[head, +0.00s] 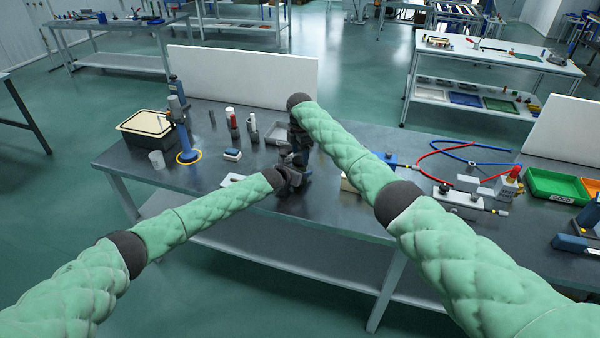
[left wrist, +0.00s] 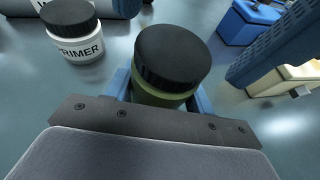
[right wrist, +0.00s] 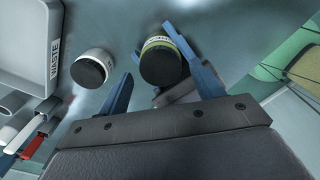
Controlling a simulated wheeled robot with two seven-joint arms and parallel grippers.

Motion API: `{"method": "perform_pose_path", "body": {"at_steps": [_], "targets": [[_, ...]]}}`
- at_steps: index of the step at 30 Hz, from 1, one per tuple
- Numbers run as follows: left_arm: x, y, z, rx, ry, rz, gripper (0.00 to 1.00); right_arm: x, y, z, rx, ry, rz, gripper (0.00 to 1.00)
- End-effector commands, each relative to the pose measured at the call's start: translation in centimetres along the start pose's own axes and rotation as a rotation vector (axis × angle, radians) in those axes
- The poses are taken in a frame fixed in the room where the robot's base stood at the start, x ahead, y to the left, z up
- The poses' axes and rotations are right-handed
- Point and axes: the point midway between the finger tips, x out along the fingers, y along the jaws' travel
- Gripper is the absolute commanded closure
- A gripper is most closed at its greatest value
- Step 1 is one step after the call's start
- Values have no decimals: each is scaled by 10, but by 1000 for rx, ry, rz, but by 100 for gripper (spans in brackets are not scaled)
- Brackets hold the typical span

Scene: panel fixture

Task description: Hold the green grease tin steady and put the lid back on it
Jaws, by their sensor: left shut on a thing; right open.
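The green grease tin (left wrist: 160,96) stands between the fingers of my left gripper (left wrist: 160,92), which is shut on its body. The black ribbed lid (left wrist: 172,55) sits on top of the tin; I cannot tell whether it is fully seated. In the right wrist view the lid (right wrist: 160,66) shows from above, with a pale green rim around part of it. My right gripper (right wrist: 162,86) is open, its fingers apart on either side of the tin and lid, with no clear contact. In the head view both grippers meet above the bench, and the tin is hidden behind them.
A white primer tin (left wrist: 80,45) with a black lid stands close to the green tin. A grey waste tray (right wrist: 25,45) lies beyond it. Bottles (head: 232,120), a blue-based stand (head: 188,155) and a bin (head: 146,128) are left on the bench; hoses (head: 460,150) and a green bin (head: 553,186) are right.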

Motion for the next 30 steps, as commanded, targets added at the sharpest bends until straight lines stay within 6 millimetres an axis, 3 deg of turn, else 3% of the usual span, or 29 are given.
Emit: {"method": "perform_pose_path", "body": {"at_steps": [6, 16, 23, 30], "targets": [[0, 0, 0, 0, 0, 0, 100, 14, 0, 0, 0, 1, 0, 34], [0, 0, 0, 0, 0, 0, 100, 16, 0, 0, 0, 0, 0, 34], [0, 0, 0, 0, 0, 0, 100, 16, 0, 0, 1, 0, 1, 79], [0, 0, 0, 0, 0, 0, 100, 16, 0, -1, 41, 1, 1, 79]]}}
